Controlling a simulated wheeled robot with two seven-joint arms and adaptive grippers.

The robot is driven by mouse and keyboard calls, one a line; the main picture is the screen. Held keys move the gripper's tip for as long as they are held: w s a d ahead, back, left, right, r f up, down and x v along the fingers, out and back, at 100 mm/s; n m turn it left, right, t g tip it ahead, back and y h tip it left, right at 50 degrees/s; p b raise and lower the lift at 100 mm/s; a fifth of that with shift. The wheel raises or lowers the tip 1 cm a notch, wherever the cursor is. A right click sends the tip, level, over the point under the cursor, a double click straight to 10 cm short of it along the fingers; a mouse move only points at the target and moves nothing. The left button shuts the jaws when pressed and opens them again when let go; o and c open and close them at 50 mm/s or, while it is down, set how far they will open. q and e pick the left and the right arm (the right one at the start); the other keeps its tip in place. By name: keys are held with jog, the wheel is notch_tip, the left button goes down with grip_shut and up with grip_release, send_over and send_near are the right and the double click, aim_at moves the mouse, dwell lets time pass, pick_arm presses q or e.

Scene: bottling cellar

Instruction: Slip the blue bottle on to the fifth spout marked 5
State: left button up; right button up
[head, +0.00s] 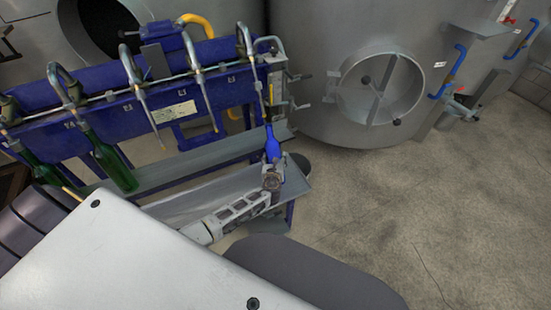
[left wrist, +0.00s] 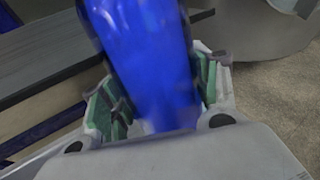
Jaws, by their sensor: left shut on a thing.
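The blue bottle (head: 272,146) stands roughly upright, neck up, at the right end of the filling rack. My left gripper (head: 272,180) is shut on its lower body; in the left wrist view the blue bottle (left wrist: 150,60) sits between both green-padded fingers (left wrist: 155,112). The rightmost spout, the fifth (head: 263,97), hangs down with its tip right at the bottle's neck. I cannot tell whether the tip is inside the mouth or just in front of or behind it. The number on it is too small to read. My right gripper is not in view.
A green bottle (head: 113,168) hangs on the second spout, and another green bottle (head: 42,172) is at the far left. The third (head: 146,104) and fourth (head: 207,100) spouts are bare. A grey shelf (head: 185,168) runs below. A steel tank (head: 325,105) stands behind.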

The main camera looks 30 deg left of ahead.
pick_arm(q)
jog(key=shift+f, duration=0.1)
jog(key=shift+s+a, duration=0.1)
jog(key=shift+g+h, duration=0.4)
dwell(0.4)
jog(key=shift+r, duration=0.25)
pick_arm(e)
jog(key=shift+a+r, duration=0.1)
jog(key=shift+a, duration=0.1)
pick_arm(q)
jog(key=shift+w+a+r+p, duration=0.25)
jog(key=shift+r+p, duration=0.2)
jog(key=shift+r, duration=0.05)
jog(key=shift+f, duration=0.1)
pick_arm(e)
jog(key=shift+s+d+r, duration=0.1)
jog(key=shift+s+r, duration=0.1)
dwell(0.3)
